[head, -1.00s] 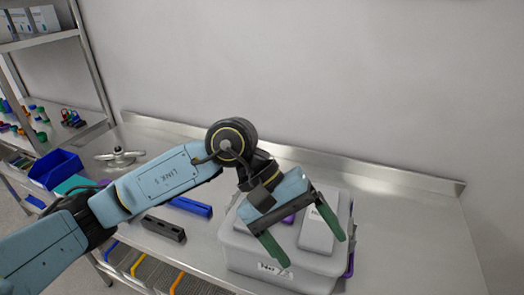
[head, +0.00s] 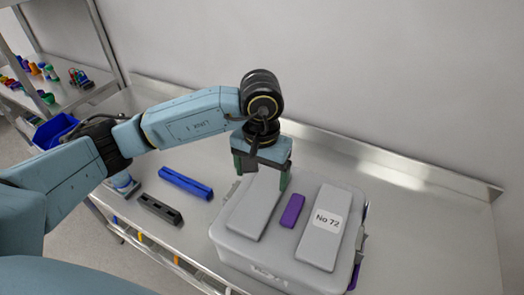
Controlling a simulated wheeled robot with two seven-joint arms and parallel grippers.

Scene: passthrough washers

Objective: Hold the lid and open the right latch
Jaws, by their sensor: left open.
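A grey box (head: 235,253) stands on the metal table. Its grey lid (head: 262,245) has two raised panels, the right one labelled "No 72", and a small purple block (head: 292,211) between them. The right latch (head: 362,233) shows at the box's right side, with a purple part (head: 354,277) below it. My left gripper (head: 262,176) is open, its green fingers pointing down at the far end of the left panel (head: 253,212). I cannot tell whether the fingers touch the lid. My right gripper is not in view.
A blue bar (head: 185,183) and a dark slotted bar (head: 160,210) lie left of the box. A blue bin (head: 55,130) and shelves with small parts are farther left. The wall is behind; the table right of the box is clear.

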